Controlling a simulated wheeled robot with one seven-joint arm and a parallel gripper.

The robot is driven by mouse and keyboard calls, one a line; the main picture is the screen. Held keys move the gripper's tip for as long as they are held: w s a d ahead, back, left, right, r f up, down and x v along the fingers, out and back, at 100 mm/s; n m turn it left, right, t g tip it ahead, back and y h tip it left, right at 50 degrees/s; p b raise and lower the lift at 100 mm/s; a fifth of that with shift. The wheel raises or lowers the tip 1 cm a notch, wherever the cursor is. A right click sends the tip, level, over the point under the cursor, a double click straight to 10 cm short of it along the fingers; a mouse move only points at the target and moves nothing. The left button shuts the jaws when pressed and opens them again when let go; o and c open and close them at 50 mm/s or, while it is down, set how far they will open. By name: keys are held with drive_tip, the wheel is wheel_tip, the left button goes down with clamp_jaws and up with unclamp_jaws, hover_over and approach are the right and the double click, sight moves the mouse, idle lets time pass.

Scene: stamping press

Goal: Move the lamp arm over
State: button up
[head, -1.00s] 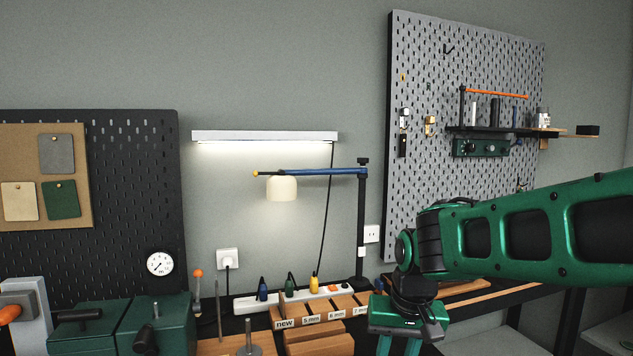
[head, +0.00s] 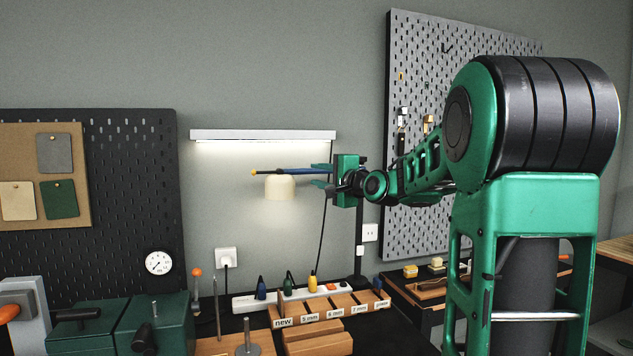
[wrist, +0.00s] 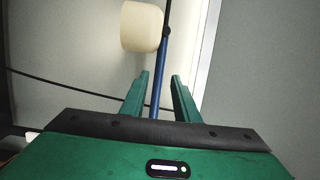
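The lamp arm is a thin blue bar (head: 300,171) with a yellow tip at its left end, reaching left from a black post (head: 359,240). A cream lamp shade (head: 280,187) hangs under it near the tip. My gripper (head: 322,182) is at the arm's right part, near the post, pointing left. In the wrist view my gripper (wrist: 160,95) is open, its two green fingers on either side of the blue bar (wrist: 158,85), with gaps visible. The shade (wrist: 142,27) is beyond the fingertips. My gripper hides the bar's joint with the post.
A wall light (head: 263,135) is fixed behind the lamp. A grey pegboard (head: 440,60) stands behind my arm at right. Below are a power strip (head: 245,302), labelled wooden bins (head: 310,318) and green machine parts (head: 150,325). The air left of the shade is clear.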

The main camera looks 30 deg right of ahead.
sight(304, 172)
drive_tip(key=w, duration=0.7)
drive_tip(key=shift+w+f, duration=0.1)
drive_tip(key=shift+w, duration=0.25)
drive_tip(key=shift+c, duration=0.9)
drive_tip(key=shift+s, duration=0.15)
drive_tip(key=c, duration=0.4)
drive_tip(key=shift+c, duration=0.2)
drive_tip(key=shift+s+a, duration=0.15)
drive_tip(key=shift+s, duration=2.15)
drive_tip(key=shift+s+a+f, duration=0.1)
drive_tip(key=shift+s+a, duration=0.05)
drive_tip(key=shift+s, duration=0.5)
